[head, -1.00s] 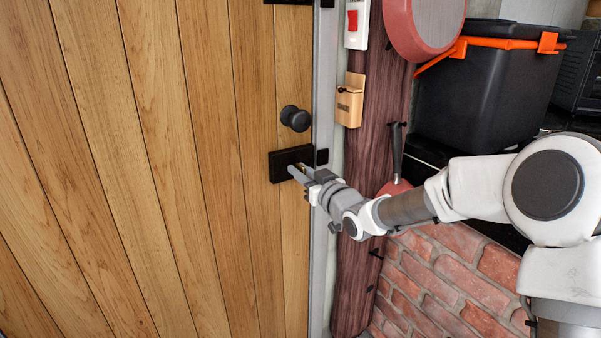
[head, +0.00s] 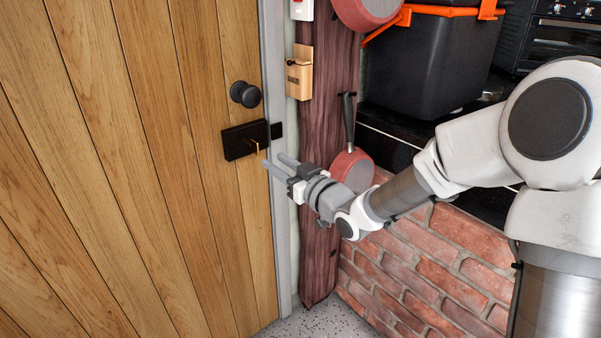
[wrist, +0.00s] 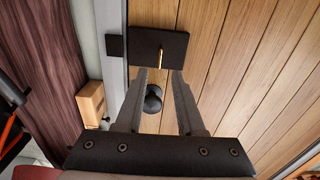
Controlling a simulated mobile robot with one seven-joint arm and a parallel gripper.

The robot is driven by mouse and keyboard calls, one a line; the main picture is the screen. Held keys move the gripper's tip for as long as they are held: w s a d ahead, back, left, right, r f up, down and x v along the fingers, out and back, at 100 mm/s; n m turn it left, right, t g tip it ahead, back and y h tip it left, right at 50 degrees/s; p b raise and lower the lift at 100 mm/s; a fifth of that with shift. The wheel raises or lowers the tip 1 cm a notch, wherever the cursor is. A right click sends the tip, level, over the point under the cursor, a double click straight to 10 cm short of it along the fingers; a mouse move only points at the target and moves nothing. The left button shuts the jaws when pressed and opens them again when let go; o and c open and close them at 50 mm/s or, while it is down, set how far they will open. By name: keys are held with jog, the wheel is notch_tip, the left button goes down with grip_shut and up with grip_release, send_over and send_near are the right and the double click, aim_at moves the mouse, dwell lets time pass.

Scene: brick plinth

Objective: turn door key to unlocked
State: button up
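The black lock plate (head: 240,140) is fixed on the wooden door (head: 150,170) near its right edge, below a round black knob (head: 244,94). A thin brass key (head: 257,144) sticks out at the plate's lower right part. My gripper (head: 272,159) is open and empty, just right of and below the key, apart from it. In the wrist view, the two fingers of my gripper (wrist: 159,72) stand apart, pointing at the plate (wrist: 140,46). The key (wrist: 161,60) shows as a slim upright line between and beyond the fingertips. The knob (wrist: 152,100) shows between the fingers.
A grey door frame (head: 276,220) and a dark wooden post (head: 323,120) stand right of the door. A small wooden box (head: 299,75) and a red pan (head: 352,168) hang on the post. A brick plinth (head: 425,260) lies under my arm.

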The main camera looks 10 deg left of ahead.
jog(key=p+v, duration=0.1)
jog(key=v, duration=0.6)
jog(key=shift+s+d, duration=0.25)
jog(key=d+r+m+h, duration=0.3)
jog(key=d+h, duration=0.4)
jog(key=d, duration=0.3)
jog(key=d+r+m+h, duration=0.25)
jog(key=d+h, duration=0.35)
jog(key=d, duration=0.4)
jog(key=s+d+f+m+g+p, duration=0.1)
jog(key=s+d+m+g, duration=0.15)
jog(key=s, duration=0.95)
jog(key=s+d+m+g, duration=0.15)
jog(key=s+g, duration=0.25)
jog(key=s, duration=0.9)
notch_tip(320, 180, up, 22)
jog(key=p, duration=2.3)
jog(key=shift+w+h, duration=0.35)
jog(key=shift+h, duration=0.05)
jog(key=shift+a+t, duration=0.25)
